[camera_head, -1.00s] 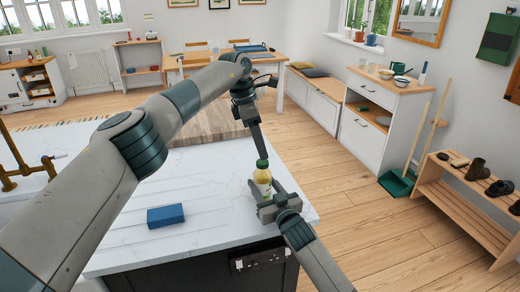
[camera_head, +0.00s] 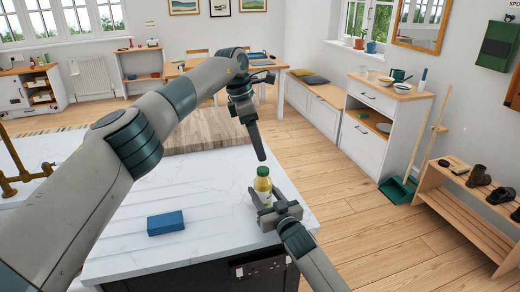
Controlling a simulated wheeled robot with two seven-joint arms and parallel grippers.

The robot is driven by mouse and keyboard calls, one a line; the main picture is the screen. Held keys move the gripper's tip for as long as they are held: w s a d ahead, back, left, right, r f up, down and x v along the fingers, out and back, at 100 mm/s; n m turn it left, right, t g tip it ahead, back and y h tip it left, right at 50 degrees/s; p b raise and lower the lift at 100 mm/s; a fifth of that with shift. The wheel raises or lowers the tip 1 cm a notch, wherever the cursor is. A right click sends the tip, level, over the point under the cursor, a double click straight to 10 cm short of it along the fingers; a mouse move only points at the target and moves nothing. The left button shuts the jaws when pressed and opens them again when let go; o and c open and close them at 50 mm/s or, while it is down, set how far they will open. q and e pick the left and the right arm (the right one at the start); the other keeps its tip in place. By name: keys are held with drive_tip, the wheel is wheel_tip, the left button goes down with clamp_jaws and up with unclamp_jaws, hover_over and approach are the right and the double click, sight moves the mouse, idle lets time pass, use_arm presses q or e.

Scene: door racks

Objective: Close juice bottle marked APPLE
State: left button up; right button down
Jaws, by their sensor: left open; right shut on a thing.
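A small juice bottle (camera_head: 263,188) with yellowish contents and a green cap (camera_head: 263,171) stands upright near the right end of the white counter (camera_head: 210,215). Its label is too small to read. My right gripper (camera_head: 264,203) is shut on the lower part of the bottle, which partly hides behind the jaws. My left gripper (camera_head: 262,156) points down just above the cap, with a small gap between them. It is open, though its fingers overlap in this view.
A blue block (camera_head: 165,223) lies on the counter left of the bottle. A wooden board (camera_head: 205,135) lies behind. A brass tap (camera_head: 18,178) stands at the far left. The counter's right edge is close to the bottle.

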use_arm(q)
drive_tip(key=v, duration=0.8)
drive_tip(key=shift+r, duration=0.4)
use_arm(e)
drive_tip(key=c, duration=0.8)
unclamp_jaws()
drive_tip(key=shift+c, duration=0.2)
drive_tip(key=shift+s, duration=0.1)
drive_tip(key=shift+s+d+f, duration=0.15)
drive_tip(key=shift+s+d, duration=0.2)
drive_tip(key=shift+s, duration=0.3)
use_arm(q)
wheel_tip(320, 180, down, 3)
drive_tip(key=b, duration=0.3)
drive_tip(key=shift+f, duration=0.2)
use_arm(e)
drive_tip(key=v, duration=1.5)
drive_tip(key=shift+s+d, duration=0.15)
drive_tip(key=shift+s, duration=0.2)
